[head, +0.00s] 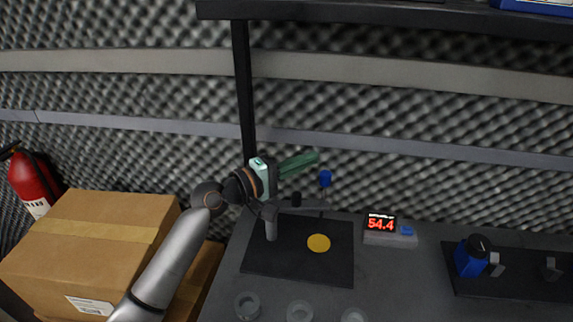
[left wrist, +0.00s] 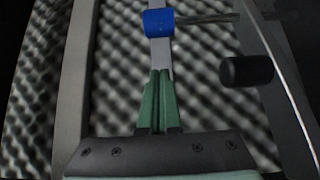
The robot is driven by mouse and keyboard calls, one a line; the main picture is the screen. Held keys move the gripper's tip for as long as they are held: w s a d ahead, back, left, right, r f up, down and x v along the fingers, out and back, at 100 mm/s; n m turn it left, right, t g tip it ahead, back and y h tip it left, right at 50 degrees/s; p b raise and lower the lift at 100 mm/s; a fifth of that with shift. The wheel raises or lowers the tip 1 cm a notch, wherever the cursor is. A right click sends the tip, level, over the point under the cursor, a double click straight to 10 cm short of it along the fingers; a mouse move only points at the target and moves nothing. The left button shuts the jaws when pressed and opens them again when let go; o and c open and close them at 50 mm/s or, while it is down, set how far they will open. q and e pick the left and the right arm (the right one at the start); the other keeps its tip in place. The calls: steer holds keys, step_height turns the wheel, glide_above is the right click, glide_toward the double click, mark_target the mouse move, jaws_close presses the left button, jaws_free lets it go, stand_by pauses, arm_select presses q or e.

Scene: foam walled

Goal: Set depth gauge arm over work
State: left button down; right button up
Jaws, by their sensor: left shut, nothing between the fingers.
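The depth gauge stand has a grey post (head: 271,229) and a grey arm (head: 312,207) reaching right, with a black knob (head: 296,199) on it. The knob also shows in the left wrist view (left wrist: 247,71). A blue cylinder (head: 325,178) shows above the arm's right end; in the left wrist view (left wrist: 158,22) it shows beyond my fingertips. A round yellow work disc (head: 318,243) lies on a black board. My left gripper (head: 318,157) has green fingers pressed together, empty, above the arm and near the blue cylinder; contact cannot be told. My right gripper is out of view.
A readout (head: 381,223) shows 54.4 on the grey bench. Several grey rings (head: 300,311) line the front. A blue block (head: 468,262) with a black knob stands at right. Cardboard boxes (head: 88,240) and a fire extinguisher (head: 33,183) are at left. A black shelf post (head: 243,90) rises behind.

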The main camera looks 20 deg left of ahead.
mark_target(308, 206)
arm_select(q)
steer(key=shift+s+d+p, duration=0.25)
steer(key=shift+s+d, duration=0.3)
steer(key=shift+s, duration=0.3)
steer(key=shift+s+d+p, duration=0.2)
steer(key=shift+s+d, duration=0.3)
steer(key=shift+s, duration=0.3)
steer(key=shift+s+d+r+p, duration=0.15)
steer(key=shift+s+p, duration=0.2)
steer(key=shift+p, duration=0.4)
steer(key=shift+s+d+p, duration=0.1)
steer(key=shift+s+p, duration=0.15)
steer(key=shift+p, duration=0.05)
steer(key=shift+s+f, duration=0.1)
steer(key=shift+f, duration=0.1)
